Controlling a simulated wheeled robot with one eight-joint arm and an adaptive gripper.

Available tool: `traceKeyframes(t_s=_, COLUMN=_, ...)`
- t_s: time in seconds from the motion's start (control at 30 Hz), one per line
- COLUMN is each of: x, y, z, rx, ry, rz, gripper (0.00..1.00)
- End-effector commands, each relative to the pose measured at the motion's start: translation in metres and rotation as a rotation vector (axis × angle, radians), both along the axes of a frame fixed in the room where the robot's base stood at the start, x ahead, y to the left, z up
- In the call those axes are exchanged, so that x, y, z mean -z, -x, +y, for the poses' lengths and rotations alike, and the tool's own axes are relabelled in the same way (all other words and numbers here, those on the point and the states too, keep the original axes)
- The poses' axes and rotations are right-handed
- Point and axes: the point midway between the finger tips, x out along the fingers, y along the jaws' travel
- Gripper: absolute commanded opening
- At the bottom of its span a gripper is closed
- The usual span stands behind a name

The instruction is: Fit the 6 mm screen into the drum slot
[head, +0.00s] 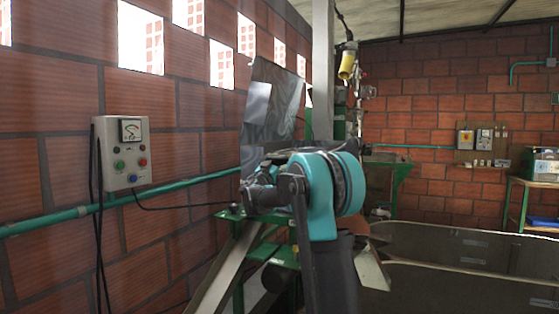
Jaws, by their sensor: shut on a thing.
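My arm rises at the bottom middle, with a teal and black joint in front of the machine. My gripper (262,178) shows as dark, partly hidden parts left of that joint, at the lower edge of a shiny metal sheet (270,105). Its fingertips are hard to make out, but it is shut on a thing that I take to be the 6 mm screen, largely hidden. I cannot tell whether the tall reflective sheet is this screen or part of the machine. The drum slot is not visible behind my arm.
A grey control box (127,152) with a dial and buttons hangs on the left brick wall. A green pipe (70,220) runs along that wall. A green machine frame (240,285) stands below. Long grey tanks (450,250) fill the lower right.

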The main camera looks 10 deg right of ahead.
Motion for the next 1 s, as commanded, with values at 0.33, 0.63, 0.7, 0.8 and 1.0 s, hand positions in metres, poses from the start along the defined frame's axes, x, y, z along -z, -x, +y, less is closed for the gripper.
traceKeyframes(t_s=0.33, x=-0.0004, y=-0.0062, z=-0.0045, rx=0.0, ry=0.0, rz=0.0, gripper=0.26)
traceKeyframes(t_s=0.63, x=-0.0004, y=-0.0098, z=-0.0069, rx=-0.001, ry=0.0, rz=0.0, gripper=0.95)
traceKeyframes(t_s=0.7, x=-0.0004, y=-0.0097, z=-0.007, rx=0.0, ry=0.0, rz=0.0, gripper=1.0)
traceKeyframes(t_s=0.8, x=-0.0004, y=-0.0097, z=-0.007, rx=0.0, ry=0.0, rz=0.0, gripper=1.0)
traceKeyframes(t_s=1.0, x=0.0004, y=-0.0095, z=-0.0067, rx=-0.001, ry=0.0, rz=0.0, gripper=1.0)
